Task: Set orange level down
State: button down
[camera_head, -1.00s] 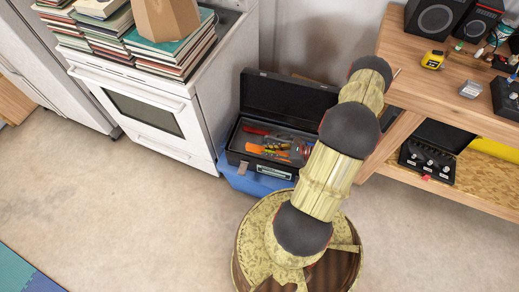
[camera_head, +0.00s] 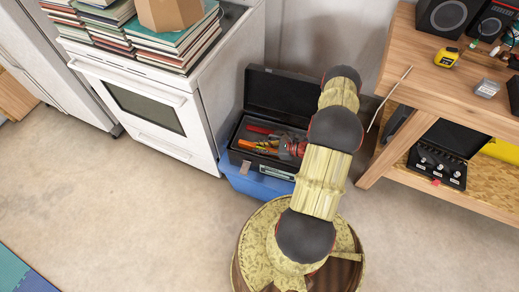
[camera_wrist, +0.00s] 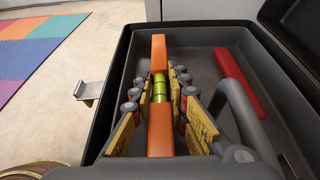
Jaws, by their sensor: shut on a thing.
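The orange level (camera_wrist: 159,125) is a long orange bar with a yellow-green vial section in its middle. In the wrist view it lies lengthwise between the two fingers of my gripper (camera_wrist: 161,88), which is shut on it. The level is inside the open black toolbox (camera_wrist: 115,85); I cannot tell whether it touches the floor of the box. In the head view the toolbox (camera_head: 233,140) has its lid up, and the orange level (camera_head: 262,149) shows in it just left of my gripper (camera_head: 284,148). My arm hides the box's right side.
A red item (camera_wrist: 237,80) lies in the toolbox right of the level. A grey handle (camera_wrist: 238,105) arches close to my right finger. A blue box (camera_head: 250,181) is under the toolbox. A white oven (camera_head: 150,110) stands left and a wooden workbench (camera_head: 455,85) right. Open floor is in front.

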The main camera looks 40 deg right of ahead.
jog(key=shift+f, duration=0.15)
jog(key=c, duration=1.8)
grip_release()
jog(key=shift+o, duration=0.3)
jog(key=shift+r, duration=0.2)
jog(key=p+v, duration=0.3)
jog(key=v, duration=0.9)
jog(key=shift+p, duration=0.4)
